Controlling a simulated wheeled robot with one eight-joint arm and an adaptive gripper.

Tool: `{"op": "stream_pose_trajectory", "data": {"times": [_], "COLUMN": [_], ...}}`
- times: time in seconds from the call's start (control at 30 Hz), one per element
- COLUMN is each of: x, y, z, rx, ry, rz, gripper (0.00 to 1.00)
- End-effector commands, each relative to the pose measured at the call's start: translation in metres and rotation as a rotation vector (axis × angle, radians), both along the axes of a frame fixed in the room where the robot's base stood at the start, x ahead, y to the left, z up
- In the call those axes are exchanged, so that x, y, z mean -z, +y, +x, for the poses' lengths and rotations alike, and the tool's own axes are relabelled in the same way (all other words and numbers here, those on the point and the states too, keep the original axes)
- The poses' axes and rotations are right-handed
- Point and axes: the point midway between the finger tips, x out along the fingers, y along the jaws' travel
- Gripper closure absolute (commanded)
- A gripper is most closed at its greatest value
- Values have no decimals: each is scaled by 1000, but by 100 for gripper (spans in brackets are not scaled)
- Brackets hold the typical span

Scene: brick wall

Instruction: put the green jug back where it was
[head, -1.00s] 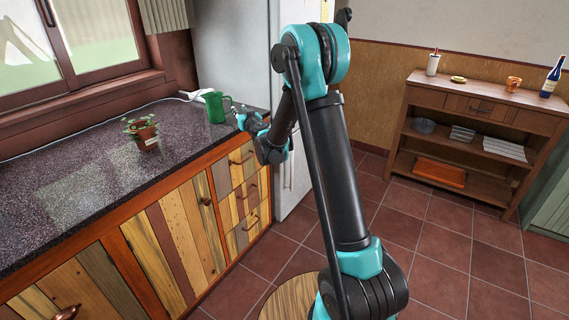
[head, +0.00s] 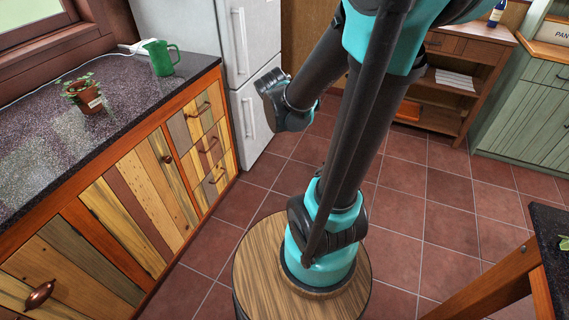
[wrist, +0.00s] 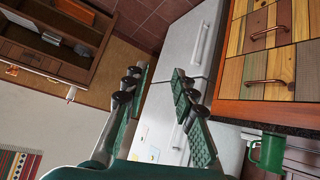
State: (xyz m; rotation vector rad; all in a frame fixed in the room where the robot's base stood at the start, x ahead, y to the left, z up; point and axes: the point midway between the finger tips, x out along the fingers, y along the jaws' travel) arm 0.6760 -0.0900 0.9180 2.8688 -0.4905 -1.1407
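The green jug (head: 160,57) stands upright near the far end of the dark speckled counter (head: 125,85), close to the fridge, its handle to the right. It also shows at the lower right of the wrist view (wrist: 268,153), well to the right of my gripper. My gripper (wrist: 163,76) is open in the wrist view, with two green pads apart and nothing between them. In the head view its fingers cannot be made out; part of my arm stands in front of the fridge.
A potted plant (head: 86,96) stands on the counter left of the jug. A white fridge (head: 205,40) adjoins the counter's end. A wooden shelf unit (head: 478,50) and green cabinet (head: 530,100) stand at the back right. A dark tabletop (head: 552,235) edges in at right.

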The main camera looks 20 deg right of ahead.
Motion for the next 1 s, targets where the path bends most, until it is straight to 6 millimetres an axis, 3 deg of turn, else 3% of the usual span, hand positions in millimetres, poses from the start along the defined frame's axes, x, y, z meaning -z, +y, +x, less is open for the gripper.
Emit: {"op": "stream_pose_trajectory", "data": {"times": [0.03, 0.2, 0.3, 0.4, 0.57, 1.0], "x": [13, 56, 73, 83, 88, 88], "y": [0, 18, 32, 43, 50, 50], "z": [-28, -113, -150, -174, -187, -187], "rx": [-10, -104, -170, -219, -253, -253], "ry": [64, 277, 361, 411, 441, 441], "rz": [20, 100, 145, 178, 197, 197], "gripper": [73, 73, 73, 73, 73, 73]}}
